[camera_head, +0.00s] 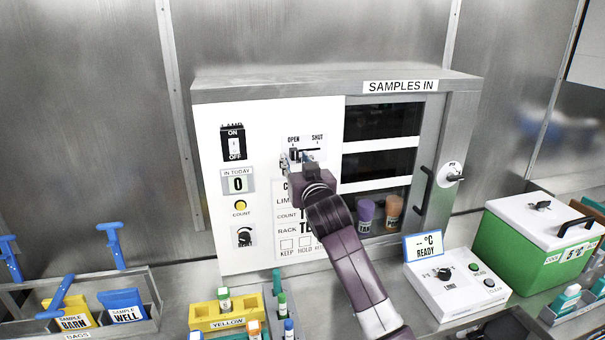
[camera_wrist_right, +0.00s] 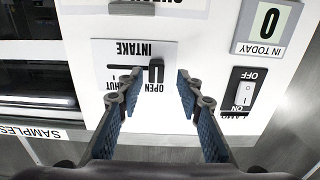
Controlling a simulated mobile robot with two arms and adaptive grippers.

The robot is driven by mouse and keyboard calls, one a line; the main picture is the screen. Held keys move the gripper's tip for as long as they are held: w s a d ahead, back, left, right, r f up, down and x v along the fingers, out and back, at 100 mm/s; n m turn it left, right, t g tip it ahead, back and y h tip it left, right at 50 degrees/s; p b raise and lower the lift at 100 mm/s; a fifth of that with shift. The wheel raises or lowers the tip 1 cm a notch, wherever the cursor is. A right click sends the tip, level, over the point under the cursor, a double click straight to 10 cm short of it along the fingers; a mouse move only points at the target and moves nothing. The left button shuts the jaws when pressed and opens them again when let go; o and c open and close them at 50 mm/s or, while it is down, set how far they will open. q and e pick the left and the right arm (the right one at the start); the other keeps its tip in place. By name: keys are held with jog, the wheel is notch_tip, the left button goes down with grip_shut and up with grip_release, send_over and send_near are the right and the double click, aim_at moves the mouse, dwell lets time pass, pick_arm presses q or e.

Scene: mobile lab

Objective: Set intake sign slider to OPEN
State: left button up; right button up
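The intake sign (camera_head: 318,146) is a small white plate on the front of the SAMPLES IN cabinet, with OPEN at the left and SHUT at the right. In the wrist view the sign (camera_wrist_right: 120,54) appears upside down. Its dark slider knob (camera_wrist_right: 156,71) stands upright at the OPEN end of the slot. My right gripper (camera_wrist_right: 158,86) is open, with one finger on each side of the knob and a visible gap to each. In the head view my right gripper (camera_head: 298,160) hides part of the sign's lower left. My left gripper is out of view.
The lamp switch (camera_head: 234,143), the IN TODAY counter (camera_head: 238,184) and a yellow count button (camera_head: 240,205) lie left of the sign. The cabinet's sliding door handle (camera_head: 424,190) is at the right. A yellow rack (camera_head: 222,318) and a READY device (camera_head: 452,288) stand on the counter below.

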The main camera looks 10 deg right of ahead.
jog(key=s, duration=0.9)
jog(key=shift+s+d, duration=0.15)
jog(key=shift+s, duration=0.1)
